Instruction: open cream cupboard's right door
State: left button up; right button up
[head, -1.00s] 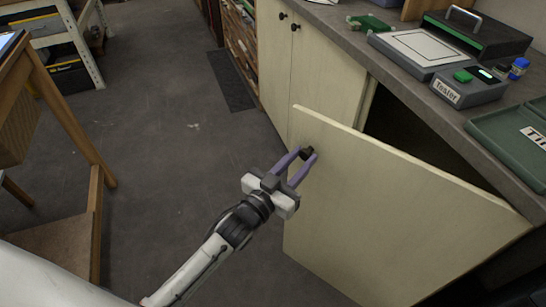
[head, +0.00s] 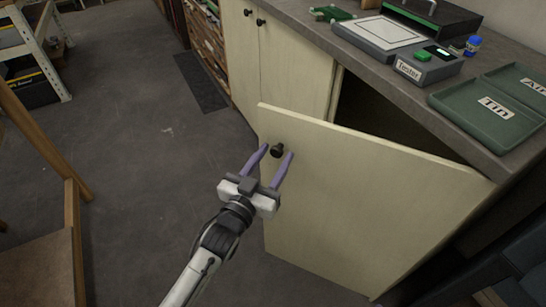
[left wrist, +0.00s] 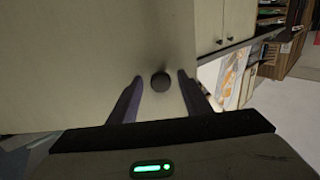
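The cream cupboard's right door (head: 350,200) stands swung out from the counter, with a dark gap into the cupboard behind its top edge. Its round dark knob (head: 277,150) is near the door's upper left corner. My left gripper (head: 279,150) is open at the door face, its purple fingers on either side of the knob and apart from it. In the left wrist view the knob (left wrist: 160,82) shows between the two spread fingers, with space on both sides. My right gripper is not in view.
Other cream doors (head: 290,70) with dark knobs are shut farther along. The counter (head: 400,85) carries a tester (head: 415,65) and a green tin tray (head: 490,110). A wooden frame (head: 75,240) stands at left. Grey floor between is clear.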

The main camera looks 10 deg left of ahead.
pick_arm(q)
jog(key=v, duration=1)
jog(key=shift+s, duration=0.2)
